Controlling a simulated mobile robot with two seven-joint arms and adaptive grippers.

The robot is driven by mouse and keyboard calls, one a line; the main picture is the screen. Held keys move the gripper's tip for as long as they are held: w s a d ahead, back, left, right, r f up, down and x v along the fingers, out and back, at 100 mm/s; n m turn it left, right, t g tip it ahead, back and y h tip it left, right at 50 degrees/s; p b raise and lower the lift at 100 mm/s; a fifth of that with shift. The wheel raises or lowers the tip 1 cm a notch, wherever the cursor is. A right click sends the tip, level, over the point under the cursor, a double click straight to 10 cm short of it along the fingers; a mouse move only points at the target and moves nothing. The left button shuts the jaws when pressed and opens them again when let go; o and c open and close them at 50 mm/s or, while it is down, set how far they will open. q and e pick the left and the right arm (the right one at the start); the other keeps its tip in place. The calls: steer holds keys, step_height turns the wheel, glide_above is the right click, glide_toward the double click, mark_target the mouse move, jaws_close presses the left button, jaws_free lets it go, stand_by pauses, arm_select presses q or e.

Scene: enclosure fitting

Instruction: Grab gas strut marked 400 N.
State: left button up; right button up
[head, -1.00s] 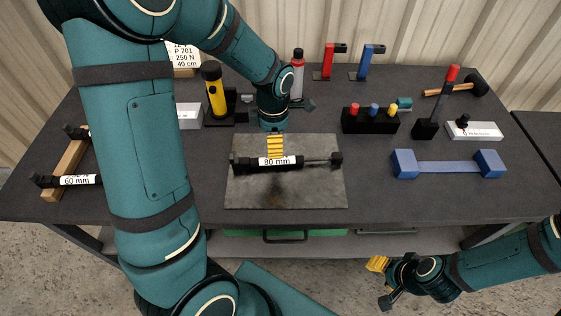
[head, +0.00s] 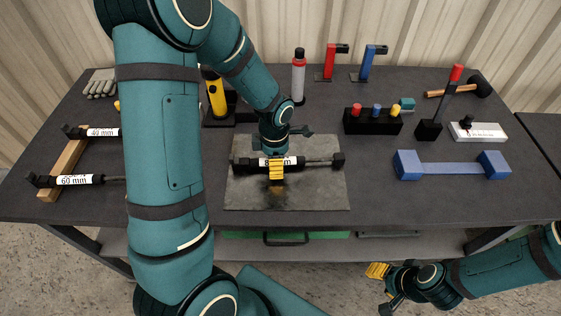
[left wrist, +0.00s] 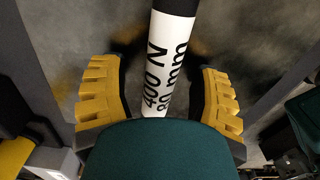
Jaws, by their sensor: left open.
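A black gas strut (head: 315,163) with a white label lies across the grey mat (head: 325,196) in the middle of the bench. In the left wrist view the label of the strut (left wrist: 166,62) reads 400 N and 80 mm. My left gripper (head: 277,170) is above the mat at the strut's labelled body and hides part of it. In the left wrist view my left gripper (left wrist: 163,95) is open, with one yellow finger on each side of the strut and a gap on both sides. My right gripper (head: 380,285) is low at the front, off the bench; its jaw opening is unclear.
Two more struts, one marked 60 mm (head: 75,180), rest on a wooden block (head: 66,168) at left, partly behind my arm. A black holder (head: 372,125), a blue bracket (head: 450,168) and a white box (head: 480,133) stand at right. The mat's front is clear.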

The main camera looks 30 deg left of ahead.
arm_select(q)
jaws_close()
steer(key=shift+r, duration=0.1)
